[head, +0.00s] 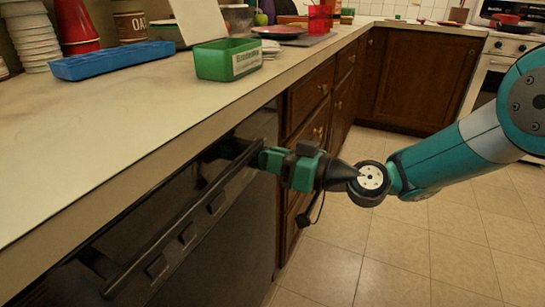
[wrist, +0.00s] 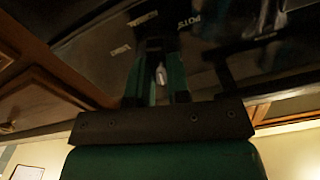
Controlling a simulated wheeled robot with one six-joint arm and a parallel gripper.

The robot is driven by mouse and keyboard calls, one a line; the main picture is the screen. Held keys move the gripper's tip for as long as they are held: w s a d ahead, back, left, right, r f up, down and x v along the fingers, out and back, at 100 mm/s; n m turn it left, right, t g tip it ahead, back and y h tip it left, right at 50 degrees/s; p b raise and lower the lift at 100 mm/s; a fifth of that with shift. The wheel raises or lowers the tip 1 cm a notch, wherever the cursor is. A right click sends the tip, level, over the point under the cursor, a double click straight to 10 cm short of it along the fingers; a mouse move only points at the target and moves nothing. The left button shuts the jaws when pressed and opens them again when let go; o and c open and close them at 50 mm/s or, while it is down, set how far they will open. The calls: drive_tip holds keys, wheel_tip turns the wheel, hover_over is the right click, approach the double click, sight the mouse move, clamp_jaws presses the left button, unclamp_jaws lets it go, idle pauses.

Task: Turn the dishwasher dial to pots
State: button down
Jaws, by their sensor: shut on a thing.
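The black dishwasher (head: 215,235) stands under the counter at the left of the head view. My gripper (head: 266,158) reaches its upper front near the right end. In the wrist view my gripper (wrist: 161,60) has its two green fingers shut on the dial (wrist: 161,75), which shows as a small pale piece between them. The word POTS (wrist: 188,22) stands on the dark panel beyond the fingers, to their right. Two other small labels lie to its left, too blurred to read. The fingers hide most of the dial, and I cannot tell which label it points to.
A long black handle bar (head: 185,215) and several buttons run along the dishwasher front beside my gripper. The counter (head: 130,110) above carries a blue tray (head: 112,58), a green box (head: 228,60) and cups. Tiled floor at the right is clear.

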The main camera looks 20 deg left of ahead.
drive_tip(key=shift+s+f+n+p, duration=0.1)
drive_tip(key=shift+n+p, duration=2.65)
drive_tip(key=shift+n, duration=1.7)
drive_tip(key=shift+s+f+n+p, duration=0.15)
drive_tip(key=shift+n+p, duration=2.55)
drive_tip(key=shift+n, duration=1.8)
drive_tip(key=shift+f+n+p, duration=0.1)
drive_tip(key=shift+n+p, duration=2.65)
drive_tip(key=shift+n, duration=1.7)
drive_tip(key=c, duration=1.1)
unclamp_jaws()
